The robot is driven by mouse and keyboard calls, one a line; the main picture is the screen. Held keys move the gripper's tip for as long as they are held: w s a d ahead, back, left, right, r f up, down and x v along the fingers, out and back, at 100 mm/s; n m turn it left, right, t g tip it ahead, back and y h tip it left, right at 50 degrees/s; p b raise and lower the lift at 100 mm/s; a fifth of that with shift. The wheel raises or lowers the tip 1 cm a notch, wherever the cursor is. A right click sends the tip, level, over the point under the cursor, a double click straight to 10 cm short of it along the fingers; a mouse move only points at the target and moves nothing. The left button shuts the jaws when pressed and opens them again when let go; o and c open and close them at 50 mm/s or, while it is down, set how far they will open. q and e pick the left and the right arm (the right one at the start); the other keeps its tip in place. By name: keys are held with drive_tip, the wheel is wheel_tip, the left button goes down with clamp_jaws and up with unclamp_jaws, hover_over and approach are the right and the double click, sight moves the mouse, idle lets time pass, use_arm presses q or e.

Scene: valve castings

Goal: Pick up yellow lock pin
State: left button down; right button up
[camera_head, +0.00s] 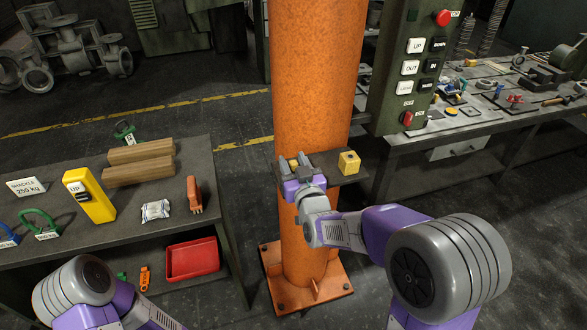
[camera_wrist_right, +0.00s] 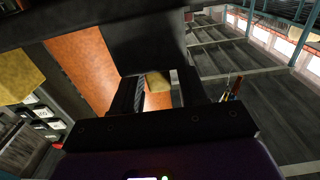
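A small yellow piece, which looks like the yellow lock pin (camera_head: 293,163), shows at my right gripper (camera_head: 296,165), beside the dark shelf on the orange column. In the right wrist view the yellow piece (camera_wrist_right: 157,82) lies between the tips of the two fingers. Gaps show beside it, and the orange column shows through between the fingers, so the gripper is open. Most of the piece is hidden by the gripper and shelf in the head view. My left arm shows at lower left, but its gripper is out of view.
A yellow block (camera_head: 349,162) sits at the right end of the dark shelf (camera_head: 330,168). The orange column (camera_head: 308,80) stands close behind my gripper. A control box (camera_head: 412,65) hangs to the right. A left bench (camera_head: 120,225) holds wooden blocks, a yellow pendant and shackles.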

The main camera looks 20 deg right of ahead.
clamp_jaws()
